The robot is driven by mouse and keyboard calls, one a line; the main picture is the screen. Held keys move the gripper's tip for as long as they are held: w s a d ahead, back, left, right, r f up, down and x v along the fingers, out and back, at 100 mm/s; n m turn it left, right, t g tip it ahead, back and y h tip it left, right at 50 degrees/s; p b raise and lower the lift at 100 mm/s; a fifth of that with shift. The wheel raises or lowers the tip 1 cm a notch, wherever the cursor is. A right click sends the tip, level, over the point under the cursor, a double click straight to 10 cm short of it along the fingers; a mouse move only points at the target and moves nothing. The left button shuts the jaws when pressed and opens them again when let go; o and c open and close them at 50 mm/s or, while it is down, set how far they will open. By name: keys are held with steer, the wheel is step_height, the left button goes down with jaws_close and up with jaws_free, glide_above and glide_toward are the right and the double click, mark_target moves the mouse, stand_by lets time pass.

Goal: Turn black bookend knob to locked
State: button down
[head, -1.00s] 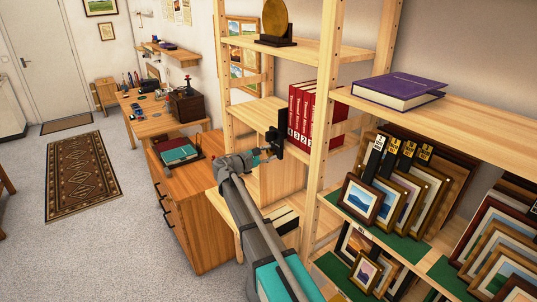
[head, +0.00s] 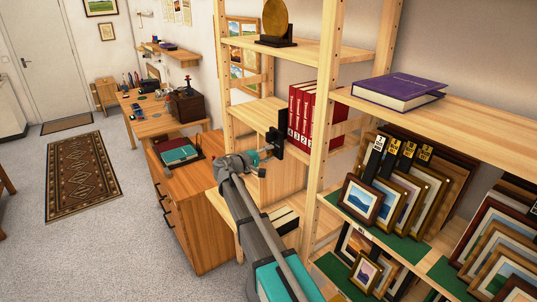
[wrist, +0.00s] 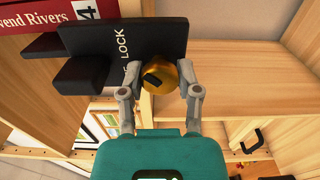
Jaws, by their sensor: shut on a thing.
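The black bookend (head: 281,128) stands at the shelf's front edge beside the red books. In the wrist view the bookend (wrist: 120,42) carries the white word LOCK; part of the other lettering is covered by a finger. A round gold knob (wrist: 168,82) with a dark pointer mark sits on its face. My gripper (wrist: 159,72) is shut on the knob, one finger on each side. In the head view my gripper (head: 267,152) is small, and the knob cannot be made out.
Red numbered books (head: 301,112) stand right behind the bookend. A wooden shelf upright (head: 324,120) rises close to the right. A purple book (head: 398,91) lies on the shelf at right, above framed prints (head: 362,201). A wooden cabinet (head: 195,215) stands left of my arm.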

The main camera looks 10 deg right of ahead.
steer(key=shift+m, duration=0.3)
steer(key=shift+c, duration=1.5)
jaws_free()
steer(key=v, duration=1.2)
